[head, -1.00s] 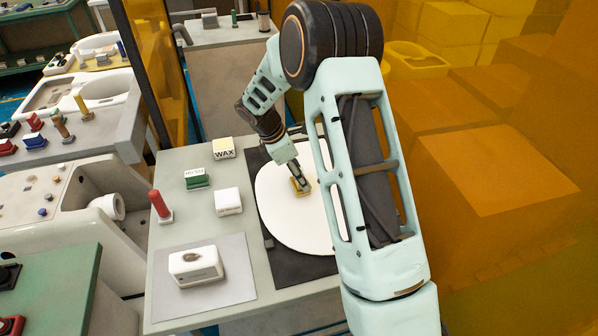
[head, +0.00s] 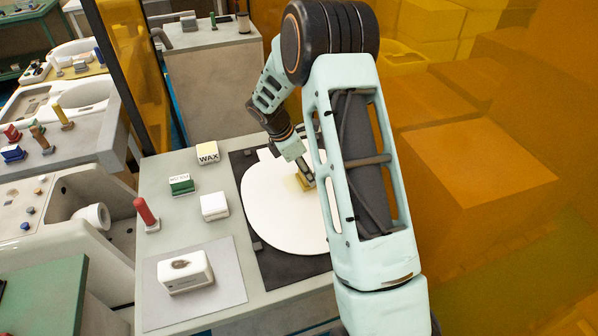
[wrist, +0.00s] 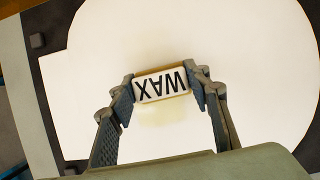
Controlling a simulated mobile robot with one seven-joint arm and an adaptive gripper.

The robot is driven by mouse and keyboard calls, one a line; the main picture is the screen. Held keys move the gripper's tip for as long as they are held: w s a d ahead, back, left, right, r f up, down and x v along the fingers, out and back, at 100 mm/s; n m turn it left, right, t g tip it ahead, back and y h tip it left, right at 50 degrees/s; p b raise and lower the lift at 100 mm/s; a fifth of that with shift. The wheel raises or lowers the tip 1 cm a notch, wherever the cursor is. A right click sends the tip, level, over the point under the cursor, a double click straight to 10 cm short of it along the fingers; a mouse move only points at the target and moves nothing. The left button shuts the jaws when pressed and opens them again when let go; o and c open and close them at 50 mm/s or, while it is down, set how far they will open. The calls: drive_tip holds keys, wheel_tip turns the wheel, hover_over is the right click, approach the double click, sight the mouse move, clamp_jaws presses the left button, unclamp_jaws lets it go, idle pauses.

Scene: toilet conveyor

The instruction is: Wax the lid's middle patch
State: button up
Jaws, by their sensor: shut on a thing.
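The white lid (head: 268,215) lies flat on a dark mat on the workbench, its right part hidden behind my arm in the head view. My gripper (head: 307,184) is shut on a yellow wax block over the lid's middle. In the wrist view the wax block (wrist: 162,84) sits between both fingers, its white top reading WAX upside down. It appears to touch the lid, but the contact itself is hidden. A faint yellow smear (wrist: 160,114) shows on the lid beside the block, and also to its left in the head view (head: 289,183).
Left of the lid stand another block labelled WAX (head: 208,153), a green block (head: 181,184), a white block (head: 214,206) and a red-handled tool (head: 146,213). A stained white block (head: 186,271) rests on a grey mat (head: 225,290). Amber panels stand at right.

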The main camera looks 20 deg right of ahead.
sight(303, 184)
drive_tip(key=shift+w+d+r+p, duration=0.1)
drive_tip(key=shift+d+p, duration=0.75)
drive_tip(key=shift+d, duration=3.25)
drive_tip(key=shift+s, duration=0.9)
drive_tip(key=shift+s+a+f+b, duration=0.1)
drive_tip(key=shift+a+f+b, duration=0.1)
drive_tip(key=shift+a, duration=1)
drive_tip(key=shift+s+a+f+b, duration=0.1)
drive_tip(key=shift+a+b, duration=0.1)
drive_tip(key=shift+a, duration=0.95)
drive_tip(key=shift+a+r, duration=0.15)
drive_tip(key=shift+a, duration=1.45)
drive_tip(key=shift+a+r, duration=0.15)
drive_tip(key=shift+a, duration=1.45)
drive_tip(key=shift+s+a+f, duration=0.1)
drive_tip(key=shift+a, duration=1.65)
wheel_tip(303, 184, up, 6)
drive_tip(key=p, duration=0.4)
